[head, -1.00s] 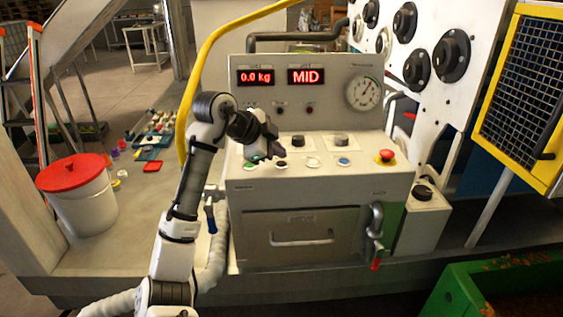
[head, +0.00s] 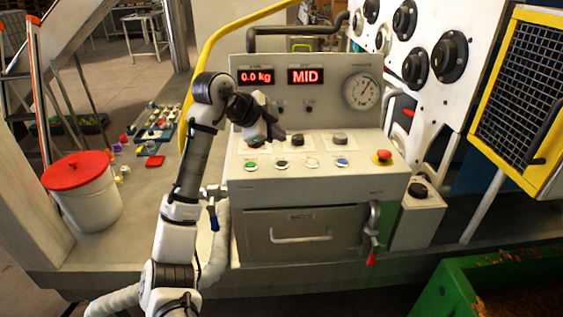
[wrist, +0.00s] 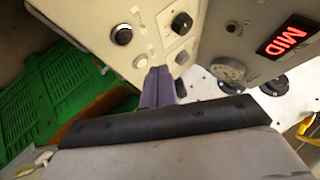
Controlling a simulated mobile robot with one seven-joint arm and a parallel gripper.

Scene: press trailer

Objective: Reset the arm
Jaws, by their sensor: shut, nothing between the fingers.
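My gripper (head: 272,136) is raised above the left part of the press's control panel, clear of the buttons. In the wrist view its purple fingers (wrist: 158,86) are together with nothing between them. The panel (head: 315,172) has a row of round buttons: green (head: 250,166), white (head: 312,162) and blue (head: 342,162) among them. A red mushroom button (head: 382,156) is at the right. The displays read 0.0 kg (head: 256,77) and MID (head: 306,76).
A white bucket with a red lid (head: 78,172) stands left of my arm. A drawer with a handle (head: 300,236) is below the panel. A green bin (head: 450,290) is at bottom right, and a yellow-framed grille (head: 520,90) stands at right.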

